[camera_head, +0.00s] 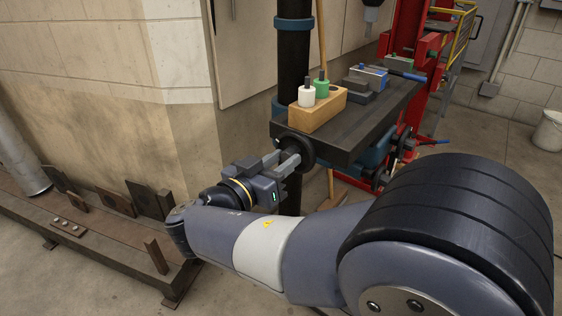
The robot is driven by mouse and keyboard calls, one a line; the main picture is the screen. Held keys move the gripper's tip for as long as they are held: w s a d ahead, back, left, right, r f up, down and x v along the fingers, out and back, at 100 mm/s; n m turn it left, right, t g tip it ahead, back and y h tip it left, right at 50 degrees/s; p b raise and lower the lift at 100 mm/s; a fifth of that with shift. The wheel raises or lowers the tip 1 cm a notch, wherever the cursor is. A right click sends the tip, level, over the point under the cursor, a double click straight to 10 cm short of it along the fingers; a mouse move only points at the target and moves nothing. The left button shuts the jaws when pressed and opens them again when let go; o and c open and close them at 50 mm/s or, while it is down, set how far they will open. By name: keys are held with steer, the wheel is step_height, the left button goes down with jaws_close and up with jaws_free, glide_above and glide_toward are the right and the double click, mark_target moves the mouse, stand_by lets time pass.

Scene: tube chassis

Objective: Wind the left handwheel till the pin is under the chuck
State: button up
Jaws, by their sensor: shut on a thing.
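The left handwheel (306,147) is a dark round wheel on the left end of the black machine table (345,135). My gripper (284,160) reaches it from the lower left, and its fingers are shut at the wheel's near side. The fingers hide part of the wheel, and its grip is hard to make out. A dark chuck-like part (371,12) hangs at the top edge, cut off by the frame. A grey and blue vise (366,80) sits on the table below it. I cannot clearly make out the pin.
A wooden block (318,108) with a white and a green knobbed piece stands on the table's left end. A dark column (294,60) rises behind it. A rusty steel bench (100,240) lies at left. A bucket (549,132) stands at far right.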

steer(key=n, duration=0.5)
steer(key=shift+p, duration=0.35)
steer(key=n+p, duration=0.2)
steer(key=n, duration=0.2)
steer(key=shift+a+n, duration=0.1)
steer(key=shift+n, duration=0.3)
steer(key=n+p, duration=0.3)
steer(key=n, duration=0.1)
steer(key=shift+r+n, duration=0.1)
steer(key=shift+n, duration=0.2)
steer(key=n+p, duration=0.4)
steer(key=shift+w+n, duration=0.1)
steer(key=shift+n, duration=0.2)
steer(key=n+p, duration=0.8)
steer(key=n, duration=0.1)
steer(key=shift+p, duration=0.3)
steer(key=n+p, duration=0.5)
steer(key=shift+f+n+p, duration=0.15)
steer(key=shift+n+p, duration=0.55)
steer(key=shift+n, duration=0.2)
steer(key=shift+f+n+p, duration=0.15)
steer(key=shift+n+p, duration=0.5)
steer(key=shift+n, duration=0.25)
